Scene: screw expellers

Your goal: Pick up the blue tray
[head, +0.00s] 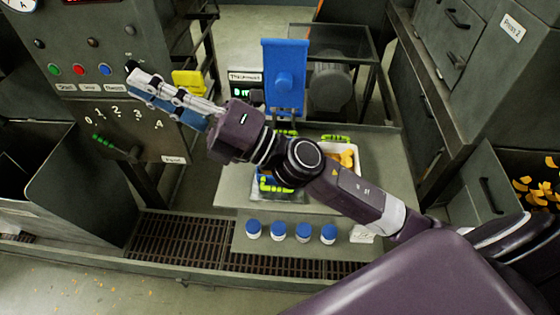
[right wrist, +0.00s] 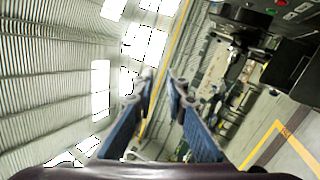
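A blue item with yellow-green handles (head: 264,173) sits on the grey worktable (head: 233,182) in the head view. It looks like the blue tray, but my right arm crosses over it and hides much of it. My right gripper (head: 145,85) is raised to the left of the table, in front of the control panel and away from the tray. In the right wrist view, its two blue-padded fingers (right wrist: 162,90) stand apart with nothing between them. My left gripper is not in view.
Several blue-capped jars (head: 278,232) stand on the lower front shelf. A white container with orange pieces (head: 347,157) is at the table's right. A blue upright machine part (head: 285,78) rises behind. A control panel (head: 115,75) stands left; grey cabinets (head: 463,85) stand right.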

